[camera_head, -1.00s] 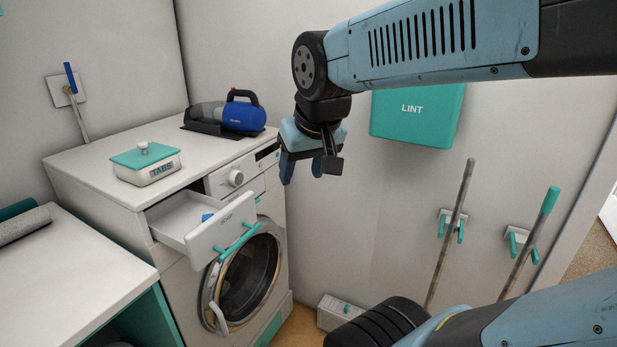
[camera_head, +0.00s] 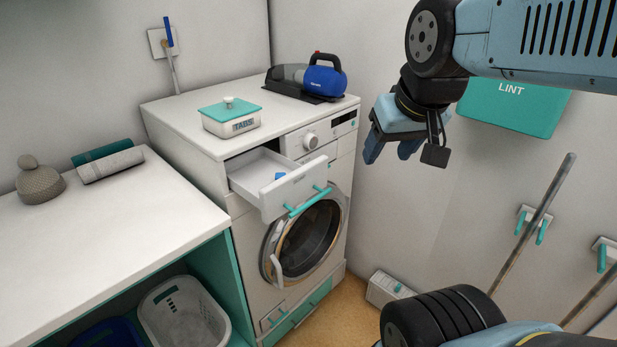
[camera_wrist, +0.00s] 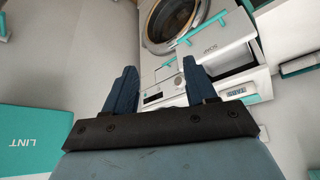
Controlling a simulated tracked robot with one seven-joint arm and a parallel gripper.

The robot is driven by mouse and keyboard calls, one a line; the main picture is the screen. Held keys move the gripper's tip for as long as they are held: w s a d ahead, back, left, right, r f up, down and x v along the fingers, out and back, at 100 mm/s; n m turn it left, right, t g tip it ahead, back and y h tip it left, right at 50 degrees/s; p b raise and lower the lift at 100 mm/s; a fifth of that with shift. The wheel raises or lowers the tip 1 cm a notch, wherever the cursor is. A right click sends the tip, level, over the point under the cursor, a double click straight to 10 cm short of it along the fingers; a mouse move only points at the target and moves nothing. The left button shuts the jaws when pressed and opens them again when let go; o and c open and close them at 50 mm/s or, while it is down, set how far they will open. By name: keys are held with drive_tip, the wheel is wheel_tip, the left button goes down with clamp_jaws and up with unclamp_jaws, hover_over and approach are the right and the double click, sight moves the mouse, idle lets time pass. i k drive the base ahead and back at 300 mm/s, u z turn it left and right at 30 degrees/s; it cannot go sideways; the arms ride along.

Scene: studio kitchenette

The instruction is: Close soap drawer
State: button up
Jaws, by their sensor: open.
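The soap drawer (camera_head: 292,190) stands pulled out of the upper left front of the washing machine (camera_head: 255,240). It has a white front with a teal bar handle (camera_head: 308,203), and a small blue item (camera_head: 280,176) lies inside. The drawer also shows in the wrist view (camera_wrist: 215,45), beyond my fingers. My gripper (camera_head: 392,152) is open and empty. It hangs in the air to the right of the drawer in the head view, apart from it. In the wrist view its two blue fingers (camera_wrist: 160,85) are spread, with nothing between them.
On the machine stand a tabs box (camera_head: 231,123) with a teal lid and a blue handheld vacuum (camera_head: 325,80). The round door (camera_head: 308,240) below is shut. A white counter (camera_head: 110,240) stands left, a teal lint bin (camera_head: 515,105) hangs right. Space before the drawer looks clear.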

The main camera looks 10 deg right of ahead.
sight(251, 175)
drive_tip(key=u, duration=0.4)
drive_tip(key=k, duration=1.7)
drive_tip(key=z, duration=0.4)
drive_tip(key=i, duration=1)
